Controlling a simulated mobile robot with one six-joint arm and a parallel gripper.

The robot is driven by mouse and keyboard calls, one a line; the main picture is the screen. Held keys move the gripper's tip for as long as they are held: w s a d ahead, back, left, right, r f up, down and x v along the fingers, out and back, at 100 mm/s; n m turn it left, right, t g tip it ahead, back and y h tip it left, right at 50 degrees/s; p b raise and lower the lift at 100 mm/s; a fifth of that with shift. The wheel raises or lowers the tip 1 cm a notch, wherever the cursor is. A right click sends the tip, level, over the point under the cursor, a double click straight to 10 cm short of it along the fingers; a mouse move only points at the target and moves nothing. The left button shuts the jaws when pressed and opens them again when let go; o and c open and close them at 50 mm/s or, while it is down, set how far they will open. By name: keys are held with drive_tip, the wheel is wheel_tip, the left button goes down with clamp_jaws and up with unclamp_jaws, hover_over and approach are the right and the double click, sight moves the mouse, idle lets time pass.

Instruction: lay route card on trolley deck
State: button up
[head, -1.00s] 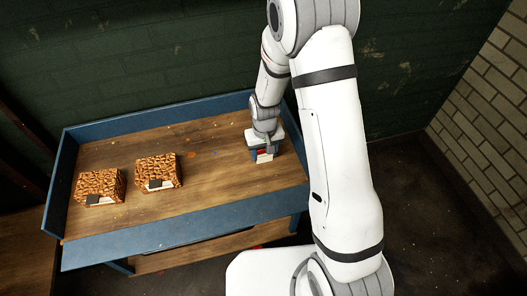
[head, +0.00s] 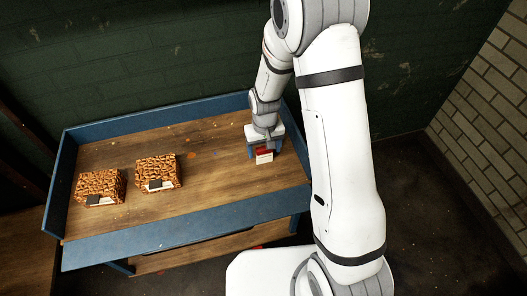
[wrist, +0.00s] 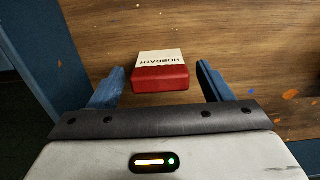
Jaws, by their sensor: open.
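The route card (head: 264,157), a small block with a red end and a white face lettered HOBRATH, rests on the wooden trolley deck (head: 215,155) near its right end. In the wrist view the card (wrist: 160,77) lies between the two blue fingers, with a clear gap on each side. My gripper (head: 264,148) is open and empty just above and behind the card. It also shows in the wrist view (wrist: 160,68). The exact height of the fingertips over the deck is hard to tell.
Two orange-brown patterned boxes (head: 100,184) (head: 158,170) with dark and white labels stand on the left half of the deck. Blue raised edges (head: 160,119) border the deck. The middle of the deck is free apart from small orange specks.

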wheel_tip(320, 180, up, 10)
drive_tip(key=shift+s+p, duration=0.1)
drive_tip(key=shift+p, duration=0.25)
drive_tip(key=s+d+r+m+t, duration=0.1)
drive_tip(key=s+d+r, duration=0.4)
drive_tip(key=s+r, duration=0.2)
drive_tip(key=s+d+r+m+t, duration=0.1)
drive_tip(key=s+d+r, duration=0.4)
drive_tip(key=s+r, duration=0.3)
drive_tip(key=s, duration=0.3)
drive_tip(key=shift+s, duration=0.15)
drive_tip(key=shift+d+r, duration=0.1)
